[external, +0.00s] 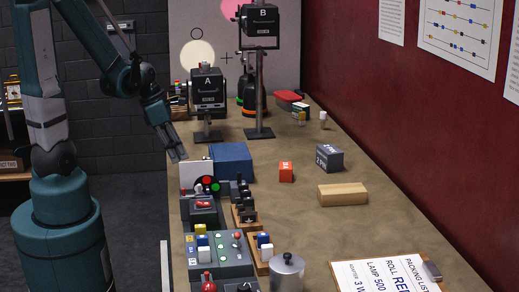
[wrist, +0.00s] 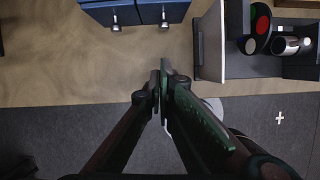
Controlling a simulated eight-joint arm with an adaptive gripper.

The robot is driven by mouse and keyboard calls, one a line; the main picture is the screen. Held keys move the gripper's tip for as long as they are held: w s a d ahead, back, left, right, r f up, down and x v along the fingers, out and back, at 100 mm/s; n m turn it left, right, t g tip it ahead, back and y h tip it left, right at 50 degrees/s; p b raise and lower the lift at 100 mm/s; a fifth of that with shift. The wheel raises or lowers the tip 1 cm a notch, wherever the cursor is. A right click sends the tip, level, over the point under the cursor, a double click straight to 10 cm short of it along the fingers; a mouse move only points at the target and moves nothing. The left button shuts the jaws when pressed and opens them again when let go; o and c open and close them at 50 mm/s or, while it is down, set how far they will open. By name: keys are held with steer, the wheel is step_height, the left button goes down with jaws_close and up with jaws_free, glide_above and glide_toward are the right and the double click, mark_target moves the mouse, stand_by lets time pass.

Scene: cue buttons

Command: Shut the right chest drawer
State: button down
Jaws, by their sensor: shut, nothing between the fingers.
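The blue chest (external: 231,158) stands on the table, just right of my gripper (external: 178,154) in the external view. Its drawer fronts are hidden there. In the wrist view the chest (wrist: 140,8) shows at the top edge with two metal knobs, one on the left drawer and one on the right drawer (wrist: 164,17). I cannot tell how far either drawer stands out. My gripper (wrist: 161,76) is shut and empty, its fingertips below the knobs in the picture and apart from the chest.
A white upright panel (external: 193,173) and a grey box with red and green discs stand close by; the panel (wrist: 210,43) is right of my fingertips in the wrist view. Control boxes (external: 219,255) fill the near table. Bare table lies between fingertips and chest.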

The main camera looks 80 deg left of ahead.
steer(key=p+v, duration=0.1)
steer(key=v, duration=0.5)
steer(key=shift+r, duration=0.3)
steer(key=shift+s, duration=0.1)
stand_by(0.7)
steer(key=w+d+r+m+t, duration=0.1)
steer(key=w+d+r+m, duration=0.1)
steer(key=d+m, duration=0.7)
steer(key=w+d+r+m+t+b, duration=0.1)
steer(key=w+d+r+m, duration=0.1)
steer(key=d+r+m, duration=0.3)
steer(key=w+d+r+m+t+b, duration=0.1)
steer(key=d+r+m, duration=0.3)
steer(key=d+m, duration=1)
steer(key=shift+w+m, duration=0.8)
steer(key=shift+m, duration=2.8)
